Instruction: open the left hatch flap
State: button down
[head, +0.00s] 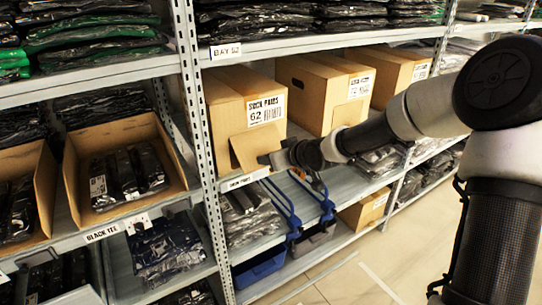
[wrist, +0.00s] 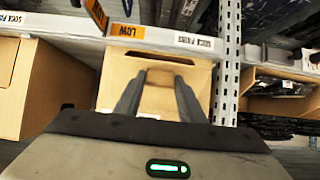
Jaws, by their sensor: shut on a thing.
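The left cardboard box (head: 222,110), labelled "SOCK PAIRS 62", stands on the middle shelf at the left end of a row of boxes. Its hatch flap (head: 246,150) is low on the front face and appears tilted outward at least partly. My gripper (head: 270,158) is at the right part of this flap. In the wrist view my gripper (wrist: 159,76) has its two dark fingers on either side of a small tan piece of the flap, shut on it. The box front (wrist: 195,73) fills the space behind the fingers.
Two more boxes (head: 308,92) (head: 405,72) stand to the right on the same shelf. A metal rack post (head: 196,110) is close to the left box. An orange "LOW" tag (wrist: 127,31) shows in the wrist view. Blue-handled totes (head: 262,266) sit below; open floor (head: 365,275) lies in front.

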jog(key=shift+w+a+r, duration=0.1)
jog(key=shift+a+r, duration=0.05)
jog(key=shift+r, duration=0.25)
jog(key=shift+w+a+r, duration=0.1)
jog(key=shift+r, duration=0.3)
jog(key=c, duration=1.5)
grip_release()
jog(key=o, duration=0.3)
jog(key=shift+o, duration=0.2)
jog(key=shift+d+f, duration=0.1)
jog(key=shift+f, duration=0.1)
jog(key=p+v, duration=0.7)
jog(key=v, duration=1)
jog(key=shift+s+d, duration=0.15)
jog(key=shift+s, duration=0.1)
jog(key=shift+f, duration=0.15)
